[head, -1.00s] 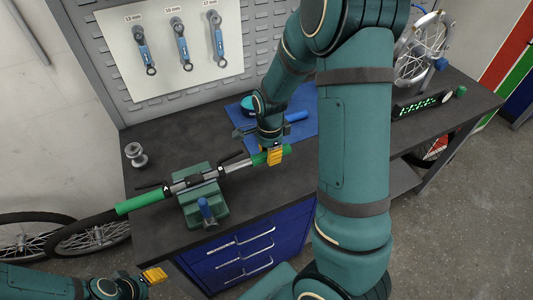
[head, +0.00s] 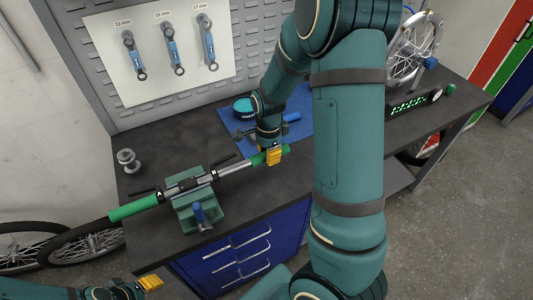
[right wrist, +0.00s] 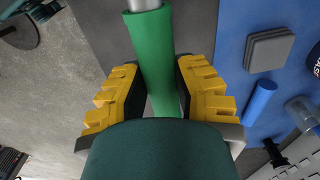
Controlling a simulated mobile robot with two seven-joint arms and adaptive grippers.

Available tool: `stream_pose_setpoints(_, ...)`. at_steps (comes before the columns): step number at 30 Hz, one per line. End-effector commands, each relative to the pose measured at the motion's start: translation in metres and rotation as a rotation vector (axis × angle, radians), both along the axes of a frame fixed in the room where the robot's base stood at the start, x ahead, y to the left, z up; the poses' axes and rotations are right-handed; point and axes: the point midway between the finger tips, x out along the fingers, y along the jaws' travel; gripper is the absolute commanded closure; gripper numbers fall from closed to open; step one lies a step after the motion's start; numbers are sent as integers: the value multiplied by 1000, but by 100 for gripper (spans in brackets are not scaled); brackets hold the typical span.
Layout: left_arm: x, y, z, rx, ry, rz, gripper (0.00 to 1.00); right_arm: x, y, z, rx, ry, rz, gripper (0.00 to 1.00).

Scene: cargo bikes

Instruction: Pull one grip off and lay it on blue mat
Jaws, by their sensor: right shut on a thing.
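A silver handlebar (head: 234,169) is clamped in a green vise (head: 198,207) on the dark bench. One green grip (head: 134,208) sits on its left end. The other green grip (head: 285,151) is at its right end, between the yellow fingers of my right gripper (head: 272,156), which is shut on it. In the right wrist view the gripper (right wrist: 155,95) flanks this grip (right wrist: 152,45), and silver bar still enters its far end. The blue mat (head: 232,119) lies on the bench behind the right gripper. My left gripper (head: 150,282) is low at the left, its opening unclear.
A metal spool (head: 128,160) stands at the bench's left. A wheel (head: 412,52) stands at the right.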

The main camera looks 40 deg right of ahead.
Motion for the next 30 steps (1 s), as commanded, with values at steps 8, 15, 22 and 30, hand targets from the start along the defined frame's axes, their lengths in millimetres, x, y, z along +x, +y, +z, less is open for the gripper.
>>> stream_pose_setpoints(8, 0, 0, -1, 0, 0, 0, 48, -2, -9, 0, 0, 0, -2, 100)
stream_pose_setpoints(15, 0, 0, -1, 0, 0, 0, 48, -4, -17, 0, 0, -1, -1, 100)
stream_pose_setpoints(22, 0, 0, -2, 0, 0, 0, 48, -6, -24, 0, 0, -1, -1, 100)
stream_pose_setpoints(30, 0, 0, -2, 0, 0, 0, 48, -7, -32, 0, 0, -1, -1, 100)
